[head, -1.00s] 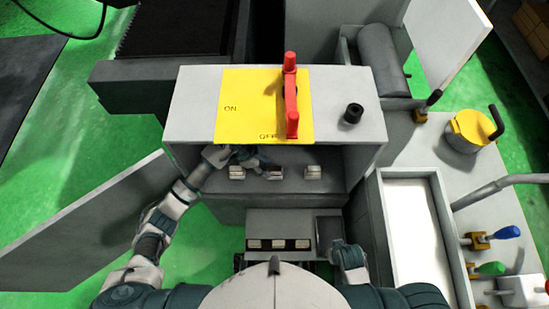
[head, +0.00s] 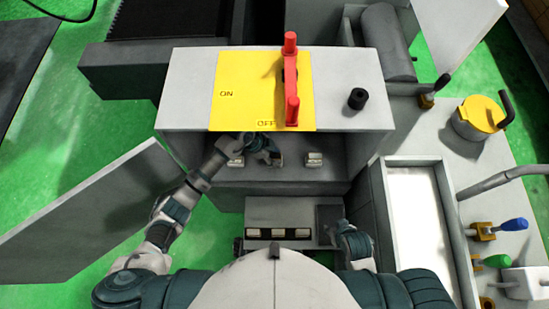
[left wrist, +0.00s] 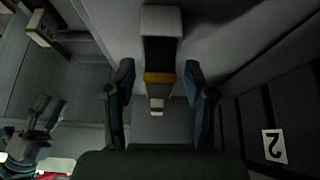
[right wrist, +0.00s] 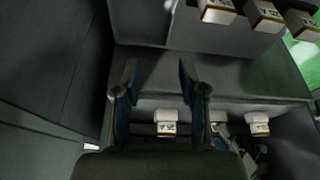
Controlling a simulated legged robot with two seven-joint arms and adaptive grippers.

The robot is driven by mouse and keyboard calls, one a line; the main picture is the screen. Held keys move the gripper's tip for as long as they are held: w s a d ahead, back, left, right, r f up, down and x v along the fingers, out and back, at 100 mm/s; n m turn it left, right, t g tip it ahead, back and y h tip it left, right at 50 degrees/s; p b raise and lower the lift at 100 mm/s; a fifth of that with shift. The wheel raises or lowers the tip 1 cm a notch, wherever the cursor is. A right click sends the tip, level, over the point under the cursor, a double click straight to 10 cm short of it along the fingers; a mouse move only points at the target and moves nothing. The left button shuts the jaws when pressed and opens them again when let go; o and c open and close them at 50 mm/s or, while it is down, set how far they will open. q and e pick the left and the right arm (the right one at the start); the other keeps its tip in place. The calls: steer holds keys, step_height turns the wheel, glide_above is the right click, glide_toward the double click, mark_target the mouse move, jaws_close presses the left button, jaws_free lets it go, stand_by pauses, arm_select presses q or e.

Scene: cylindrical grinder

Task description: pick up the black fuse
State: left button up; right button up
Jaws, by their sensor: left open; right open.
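In the left wrist view a fuse with a black body (left wrist: 160,52), a white top and a gold band stands out between my left gripper's spread fingers (left wrist: 160,85). The fingers are open on either side of it, with gaps visible. In the head view my left gripper (head: 262,148) is inside the grey cabinet (head: 180,115), at the middle of its row of fuses; it hides most of that fuse. My right gripper (right wrist: 160,80) is open and empty; in the head view it is beside the lower fuse box (head: 335,212).
White-topped fuses stand left (head: 236,160) and right (head: 314,160) of the middle one. Several pale fuses (head: 278,233) lie in the lower box. A red lever (head: 291,85) on the yellow plate (head: 235,85) and a black knob (head: 357,99) top the cabinet. An open door (head: 90,205) stands left.

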arm_select(q)
jaws_close()
steer(key=shift+r, duration=0.1)
